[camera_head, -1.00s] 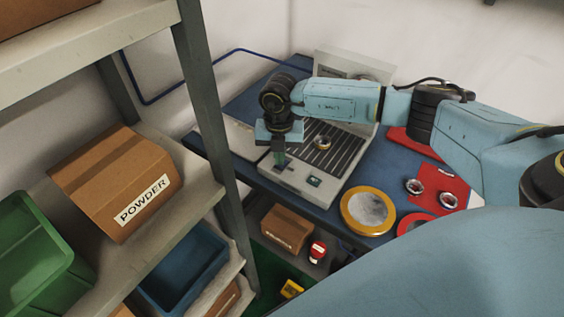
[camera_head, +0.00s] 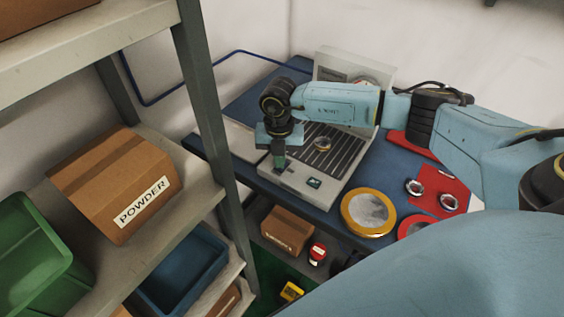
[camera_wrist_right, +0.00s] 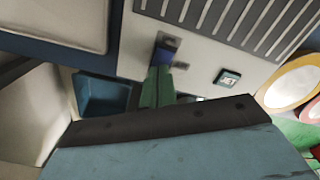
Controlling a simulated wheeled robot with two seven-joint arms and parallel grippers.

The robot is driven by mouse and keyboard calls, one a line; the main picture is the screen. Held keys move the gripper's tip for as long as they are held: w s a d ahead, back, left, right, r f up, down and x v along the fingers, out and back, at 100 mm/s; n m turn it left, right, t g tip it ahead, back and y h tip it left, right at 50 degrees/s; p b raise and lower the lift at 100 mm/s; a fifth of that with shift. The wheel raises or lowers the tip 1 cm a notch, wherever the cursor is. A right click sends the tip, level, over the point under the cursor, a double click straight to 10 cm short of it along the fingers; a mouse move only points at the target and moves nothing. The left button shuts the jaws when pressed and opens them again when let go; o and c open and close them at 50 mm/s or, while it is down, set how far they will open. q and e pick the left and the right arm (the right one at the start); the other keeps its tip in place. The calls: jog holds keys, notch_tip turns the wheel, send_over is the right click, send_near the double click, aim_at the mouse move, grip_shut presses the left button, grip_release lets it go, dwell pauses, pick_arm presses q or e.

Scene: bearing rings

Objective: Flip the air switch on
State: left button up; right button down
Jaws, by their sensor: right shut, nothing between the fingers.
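The grey machine (camera_head: 297,187) stands on the blue table, with a slotted top and a raised back panel. It also shows in the wrist view (camera_wrist_right: 205,55). A small blue and dark switch (camera_wrist_right: 168,41) sits in its panel in the wrist view, just beyond the fingertips. Its exact position, and whether the fingers touch it, I cannot tell. My right gripper (camera_head: 279,165) points down at the machine's front left part, shut and empty. Its green fingers show in the wrist view (camera_wrist_right: 160,75). My left gripper is out of view.
A yellow-rimmed disc (camera_head: 369,212) and a red mat (camera_head: 440,188) with rings lie to the right. A shelf post (camera_head: 208,105) stands left of the machine. A box marked POWDER (camera_head: 115,185) is on the shelf.

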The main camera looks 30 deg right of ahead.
jog(key=shift+r+p, duration=2.5)
jog(key=shift+r, duration=0.85)
